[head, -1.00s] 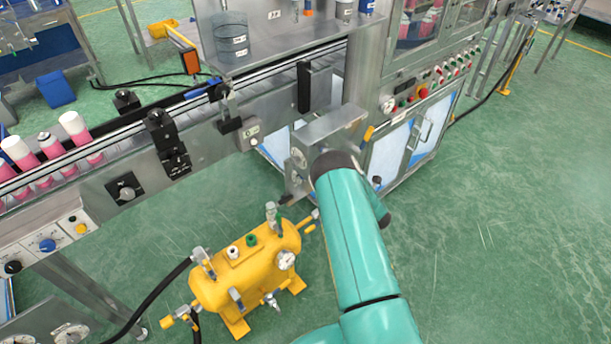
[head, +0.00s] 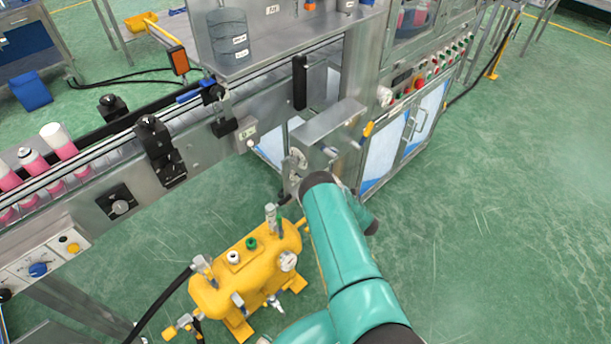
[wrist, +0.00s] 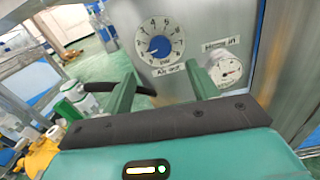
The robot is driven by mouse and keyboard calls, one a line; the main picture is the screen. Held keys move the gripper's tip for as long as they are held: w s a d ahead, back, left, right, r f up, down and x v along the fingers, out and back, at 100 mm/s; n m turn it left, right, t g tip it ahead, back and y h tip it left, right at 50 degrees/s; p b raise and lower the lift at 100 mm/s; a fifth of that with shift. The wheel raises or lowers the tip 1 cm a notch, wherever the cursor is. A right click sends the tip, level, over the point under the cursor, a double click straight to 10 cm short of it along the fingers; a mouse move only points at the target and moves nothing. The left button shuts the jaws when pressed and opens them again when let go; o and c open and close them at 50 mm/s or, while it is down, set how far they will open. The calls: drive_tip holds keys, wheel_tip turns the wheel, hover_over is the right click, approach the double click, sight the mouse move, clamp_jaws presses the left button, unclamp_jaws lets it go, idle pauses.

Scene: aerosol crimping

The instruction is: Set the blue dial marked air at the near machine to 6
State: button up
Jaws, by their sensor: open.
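In the wrist view, a round white dial (wrist: 145,31) with numbers around its rim and a blue centre knob (wrist: 160,46) sits on a grey metal panel. A label under it seems to begin with "Air"; the knob's exact setting is too small to read. My gripper (wrist: 163,84) is open and empty, its two green fingers pointing at the panel, one below left of the dial and one below right. The knob is beyond the fingertips, and I see no contact.
A pressure gauge (wrist: 229,71) is right of the dial, close to the right finger. In the head view, a yellow tank (head: 240,262) with valves stands on the floor left of my arm. A conveyor (head: 85,190) with pink bottles runs at left. Green floor at right is clear.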

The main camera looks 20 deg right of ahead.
drive_tip(key=x, duration=0.9)
drive_tip(key=shift+w, duration=0.3)
drive_tip(key=shift+a, duration=0.15)
drive_tip(key=c, duration=1)
drive_tip(key=shift+m, duration=0.3)
